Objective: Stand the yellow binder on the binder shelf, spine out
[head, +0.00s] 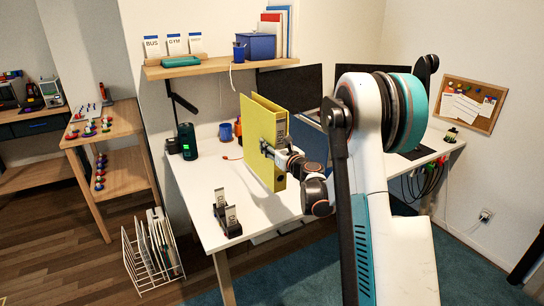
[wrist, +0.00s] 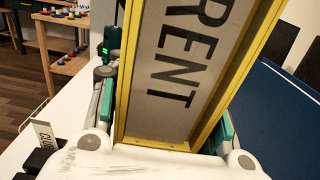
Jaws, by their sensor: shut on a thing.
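The yellow binder (head: 260,141) is upright above the white desk in the head view. My gripper (head: 268,149) is shut on it from the right. In the wrist view, the binder (wrist: 129,90) fills the middle, and its pale spine label (wrist: 185,65) shows the letters "RENT". The fingers of my gripper (wrist: 165,112) lie on either side of the spine. A wooden wall shelf (head: 215,68) hangs behind the desk, with upright folders (head: 277,28) at its right end. I cannot tell for sure that it is the binder shelf.
The wall shelf also carries a blue box (head: 257,46), a teal case (head: 180,62) and labelled cards (head: 174,45). A dark green canister (head: 187,141) and a blue mug (head: 226,132) stand on the desk (head: 205,179). A wire rack (head: 150,255) stands on the floor.

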